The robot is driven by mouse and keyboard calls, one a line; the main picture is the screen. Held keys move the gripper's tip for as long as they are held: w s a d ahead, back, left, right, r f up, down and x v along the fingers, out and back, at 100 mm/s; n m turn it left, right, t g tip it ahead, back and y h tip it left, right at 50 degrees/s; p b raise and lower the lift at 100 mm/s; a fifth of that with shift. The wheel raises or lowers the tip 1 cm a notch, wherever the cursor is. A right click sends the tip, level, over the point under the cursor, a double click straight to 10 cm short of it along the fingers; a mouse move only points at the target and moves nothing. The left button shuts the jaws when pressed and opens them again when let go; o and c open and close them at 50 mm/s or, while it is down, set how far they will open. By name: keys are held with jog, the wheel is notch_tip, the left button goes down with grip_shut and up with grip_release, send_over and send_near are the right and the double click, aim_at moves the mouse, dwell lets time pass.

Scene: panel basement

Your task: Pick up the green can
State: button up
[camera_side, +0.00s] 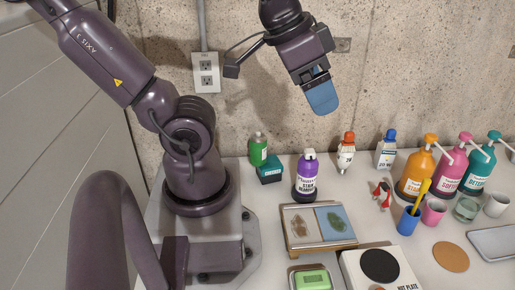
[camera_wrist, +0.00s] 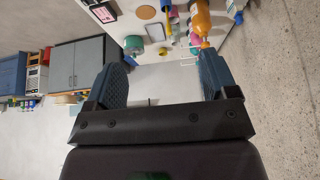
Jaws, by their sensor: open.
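A green can (camera_side: 258,149) with a pale top stands upright on the table near the wall, just behind a small teal box (camera_side: 269,170) that sits close to its lower right. My gripper (camera_side: 321,92) is raised high above the table, up and to the right of the can and well apart from it. In the wrist view my gripper (camera_wrist: 162,72) has its two blue fingers spread wide with nothing between them. I cannot make out the green can in the wrist view.
A purple bottle (camera_side: 307,176) stands right of the can. A wooden tray (camera_side: 318,248), a hot plate (camera_side: 380,266) and a green-topped container (camera_side: 313,281) lie nearer the front. Pump bottles, including an orange one (camera_side: 416,170), stand at the right. A concrete wall (camera_side: 400,80) rises behind.

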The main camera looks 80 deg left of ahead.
jog(key=w+a+f+n+t+h, duration=0.1)
jog(key=w+a+f+n, duration=0.15)
jog(key=w+n, duration=0.25)
jog(key=w+a+f+n+t, duration=0.1)
jog(key=w+a+f+n, duration=0.1)
jog(key=w+a+n, duration=0.15)
jog(key=w+a+f+n+y, duration=0.1)
jog(key=a+f+n+y, duration=0.3)
jog(key=a+n, duration=0.5)
jog(key=n+g, duration=0.6)
jog(key=g, duration=0.4)
send_near(261, 138)
jog(key=shift+y, duration=0.5)
jog(key=shift+d+x, duration=0.15)
jog(key=shift+x, duration=3.1)
jog(key=shift+d+x, duration=0.15)
jog(key=shift+x, duration=3.1)
